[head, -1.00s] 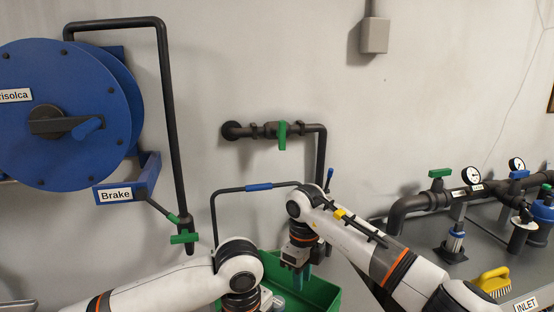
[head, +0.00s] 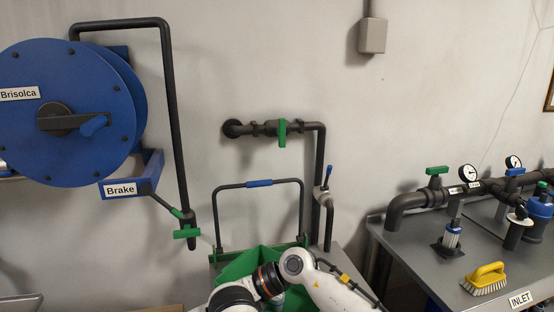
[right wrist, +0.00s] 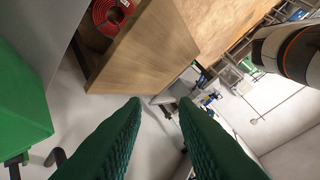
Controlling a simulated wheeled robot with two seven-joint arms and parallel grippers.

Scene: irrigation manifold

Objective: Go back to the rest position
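In the head view my right arm (head: 325,284) and my left arm (head: 236,294) are folded low at the bottom centre, in front of a green bin (head: 240,266). Neither gripper's fingertips can be made out in the head view. In the right wrist view my right gripper (right wrist: 160,102) shows two green textured fingers, spread apart with nothing between them. A white arm link with an orange ring shows at the upper right there.
A blue hose reel (head: 60,150) and a green-handled valve (head: 282,133) are on the wall. A grey bench (head: 400,250) at right bears pipes, gauges and a yellow brush (head: 486,277). The right wrist view shows a wooden panel (right wrist: 145,50) and a red coil (right wrist: 112,12).

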